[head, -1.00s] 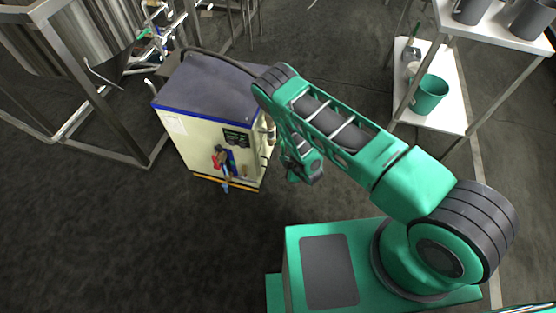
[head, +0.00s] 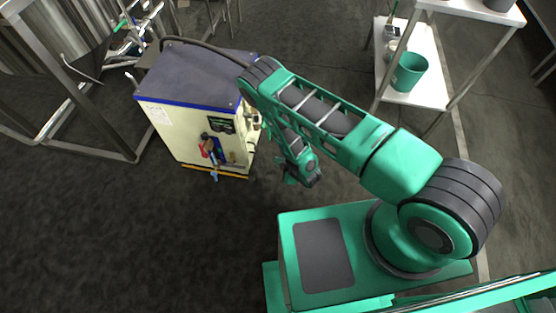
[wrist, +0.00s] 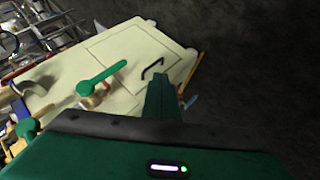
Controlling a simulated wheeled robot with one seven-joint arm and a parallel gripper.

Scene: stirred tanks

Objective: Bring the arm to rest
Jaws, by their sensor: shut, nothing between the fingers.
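My green arm reaches from my base on the right toward the left, and its forearm hangs down. My gripper (head: 291,182) is low, to the right of a cream cabinet with a dark top (head: 200,70). In the wrist view my gripper's green finger (wrist: 161,95) points toward a cream panel of the cabinet (wrist: 118,58). The jaws are shut and hold nothing.
A steel frame (head: 85,147) with a tank stands at the left. A white shelf rack (head: 425,65) with a green bucket (head: 408,72) stands at the upper right. A dark hose (head: 205,43) runs over the cabinet top. The dark floor at the lower left is clear.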

